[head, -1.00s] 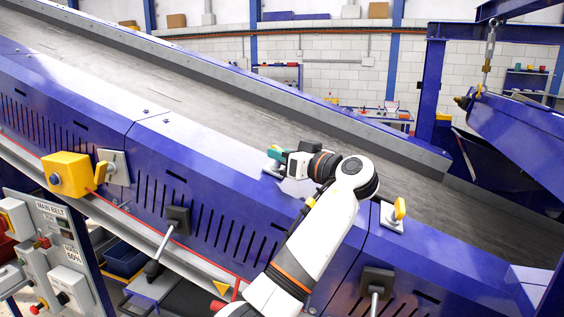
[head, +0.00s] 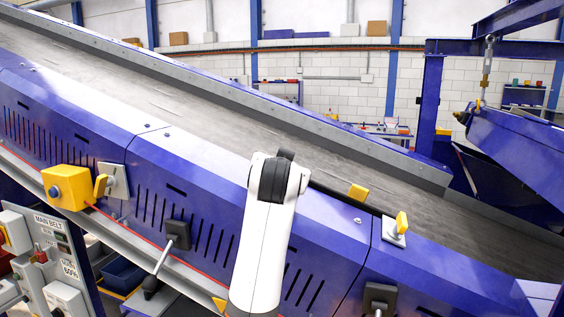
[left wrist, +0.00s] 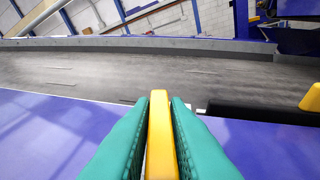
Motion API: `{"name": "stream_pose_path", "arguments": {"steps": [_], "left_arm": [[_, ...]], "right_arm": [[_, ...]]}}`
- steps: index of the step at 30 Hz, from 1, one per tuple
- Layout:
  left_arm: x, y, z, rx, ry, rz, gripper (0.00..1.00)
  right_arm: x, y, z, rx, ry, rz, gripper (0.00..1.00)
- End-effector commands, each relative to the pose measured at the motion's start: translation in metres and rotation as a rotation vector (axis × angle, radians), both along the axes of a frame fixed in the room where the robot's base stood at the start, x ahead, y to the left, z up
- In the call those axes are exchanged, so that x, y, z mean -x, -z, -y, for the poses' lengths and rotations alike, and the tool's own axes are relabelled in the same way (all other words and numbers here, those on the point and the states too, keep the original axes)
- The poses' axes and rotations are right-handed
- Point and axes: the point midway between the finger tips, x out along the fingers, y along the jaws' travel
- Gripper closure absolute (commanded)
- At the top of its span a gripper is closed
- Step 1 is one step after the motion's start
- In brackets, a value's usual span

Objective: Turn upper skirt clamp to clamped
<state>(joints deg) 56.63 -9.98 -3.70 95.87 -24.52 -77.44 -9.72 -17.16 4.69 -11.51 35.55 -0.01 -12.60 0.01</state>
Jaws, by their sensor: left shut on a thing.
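In the left wrist view the two teal fingers of my left gripper (left wrist: 160,103) are shut on a narrow yellow handle (left wrist: 160,145), which stands upright between them. I take it to be the upper skirt clamp. In the head view my white arm hides this gripper and the held handle. A second yellow clamp handle (head: 358,191) shows just right of my arm, beside a dark strip along the belt edge; it also shows at the right edge of the left wrist view (left wrist: 311,97). My right gripper is not in view.
The grey belt (head: 200,118) slopes down to the right behind the blue side covers (head: 185,168). A yellow lever on a pale plate (head: 401,222) stands further right. A yellow box (head: 66,187) and a control panel (head: 45,260) are at the left.

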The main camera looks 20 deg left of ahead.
Motion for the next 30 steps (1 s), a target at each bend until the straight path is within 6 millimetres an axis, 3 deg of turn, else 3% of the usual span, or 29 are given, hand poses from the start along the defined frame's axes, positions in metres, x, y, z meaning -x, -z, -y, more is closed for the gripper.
{"name": "stream_pose_path", "arguments": {"steps": [9,28,29,30], "left_arm": [[0.000,-0.002,-0.001,-0.004,0.144,-0.049,1.00],[0.000,0.000,0.000,-0.003,0.190,-0.064,1.00],[0.000,0.000,0.000,-0.003,0.190,-0.064,0.83],[0.000,0.000,0.000,-0.003,0.189,-0.065,0.76]], "right_arm": [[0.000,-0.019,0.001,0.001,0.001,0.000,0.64],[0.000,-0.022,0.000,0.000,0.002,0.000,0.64],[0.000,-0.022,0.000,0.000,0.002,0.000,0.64],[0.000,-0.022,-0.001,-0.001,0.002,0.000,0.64]]}}
